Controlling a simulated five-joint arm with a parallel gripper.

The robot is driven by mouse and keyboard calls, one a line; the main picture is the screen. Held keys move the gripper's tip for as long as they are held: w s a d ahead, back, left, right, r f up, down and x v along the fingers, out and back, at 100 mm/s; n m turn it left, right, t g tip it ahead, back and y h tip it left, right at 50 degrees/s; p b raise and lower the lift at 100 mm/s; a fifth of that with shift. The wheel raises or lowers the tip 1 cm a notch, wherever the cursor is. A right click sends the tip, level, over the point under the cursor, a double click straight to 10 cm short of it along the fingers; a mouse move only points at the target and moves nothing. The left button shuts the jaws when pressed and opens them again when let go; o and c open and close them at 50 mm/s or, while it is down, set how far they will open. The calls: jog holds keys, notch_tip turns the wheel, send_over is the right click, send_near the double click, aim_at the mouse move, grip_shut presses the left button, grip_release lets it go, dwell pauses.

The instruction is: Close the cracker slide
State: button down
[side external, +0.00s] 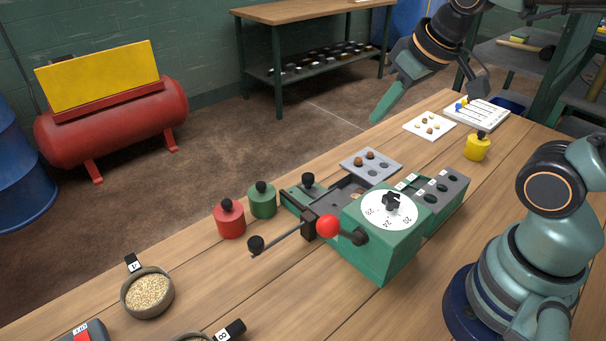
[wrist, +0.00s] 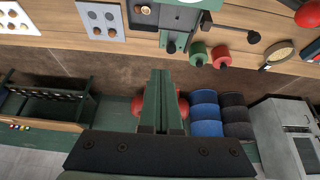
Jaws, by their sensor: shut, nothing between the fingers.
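The cracker is a green machine (side external: 385,245) on the bench with a white numbered dial (side external: 375,207) and a red-ball lever (side external: 328,226). Its slide (side external: 345,192) appears as a dark channel behind the body, with a black knob (side external: 308,179) at the green far-left end. The slide appears drawn out, its inside exposed, but how far is unclear. It also shows at the top of the wrist view (wrist: 170,18), its knob (wrist: 171,47) below. My gripper (side external: 376,119) is shut and empty, high above the bench's far edge, apart from the slide; its fingers (wrist: 161,73) show centrally.
Red (side external: 230,218) and green (side external: 263,200) knobbed pots stand left of the slide. A black-knobbed rod (side external: 256,244) juts out in front. A grey tray with nuts (side external: 371,165) lies behind the machine. A grain bowl (side external: 147,292) sits front left. Air above the bench is clear.

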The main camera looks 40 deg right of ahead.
jog(key=n, duration=0.1)
send_over(333, 208)
jog(key=w+d, duration=0.3)
notch_tip(333, 208, down, 2)
jog(key=w+a+f+n+g, duration=0.2)
jog(key=w+a+f, duration=0.1)
jog(key=w+f, duration=0.55)
jog(key=x, duration=0.9)
jog(key=shift+w+a+f, duration=0.1)
jog(key=shift+w+a, duration=0.2)
jog(key=shift+a, duration=0.1)
jog(key=shift+s+d, duration=0.1)
jog(key=shift+s, duration=0.4)
jog(key=shift+s+d, duration=0.2)
jog(key=shift+s, duration=0.5)
jog(key=shift+s+d, duration=0.2)
jog(key=shift+s, duration=0.45)
jog(key=shift+y, duration=0.3)
jog(key=s, duration=1.1)
jog(key=shift+s, duration=0.75)
